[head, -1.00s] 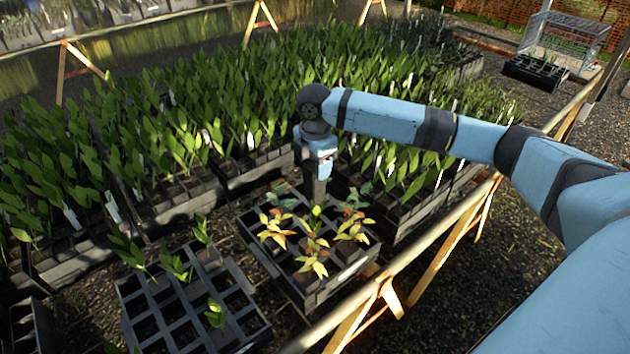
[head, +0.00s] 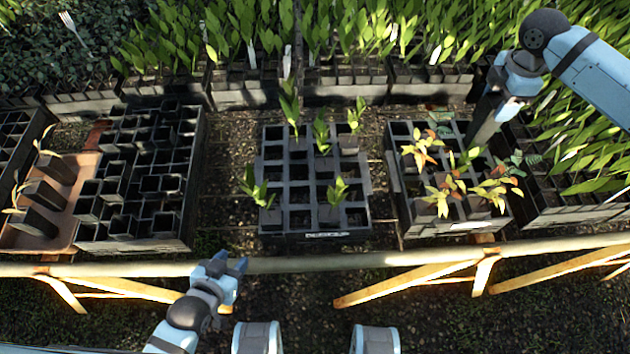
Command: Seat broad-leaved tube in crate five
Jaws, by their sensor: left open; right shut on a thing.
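My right gripper (head: 500,95) reaches in from the upper right over the back right of a black crate (head: 410,206). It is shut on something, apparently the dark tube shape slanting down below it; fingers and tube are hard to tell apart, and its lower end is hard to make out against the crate. That crate holds several yellow-orange and green seedlings (head: 437,200). A middle crate (head: 265,222) holds several broad green seedlings (head: 322,132) and empty cells. Crate labels are too small to read. My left gripper (head: 240,268) is open and empty at the front rail.
A wooden rail (head: 400,257) runs along the front. At left stand a crate of empty black tubes (head: 130,228) and a brown tray (head: 88,170) with tilted tubes. Dense rows of green plants (head: 340,40) fill the back. Gravel gaps separate the crates.

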